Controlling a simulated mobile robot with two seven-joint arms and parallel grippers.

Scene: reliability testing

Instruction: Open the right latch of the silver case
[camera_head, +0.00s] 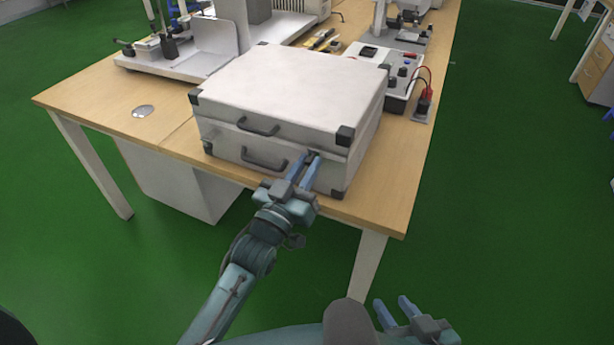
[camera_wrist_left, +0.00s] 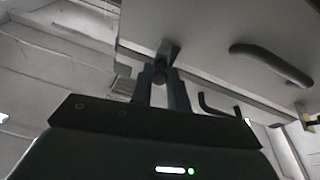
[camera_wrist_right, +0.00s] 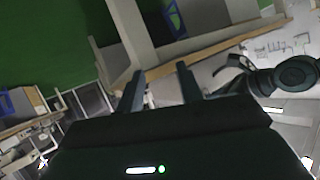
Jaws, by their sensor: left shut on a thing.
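The silver case (camera_head: 300,85) lies flat on the wooden table with its lid down. Its front face has an upper handle (camera_head: 258,127) and a lower handle (camera_head: 264,160). My left gripper (camera_head: 309,158) is at the right part of the front face, right of the handles. In the left wrist view its fingers (camera_wrist_left: 161,80) are shut on the right latch (camera_wrist_left: 166,55), which shows as a small dark piece on the case. The fingers partly hide the latch in the head view. My right gripper (camera_head: 393,305) is open and empty, low in front of the table.
The wooden table (camera_head: 385,200) has its front edge close before the case. A box with knobs and red cables (camera_head: 400,75) stands behind the case at right. White equipment (camera_head: 205,50) stands behind at left. The table's left part is mostly bare. Green floor surrounds it.

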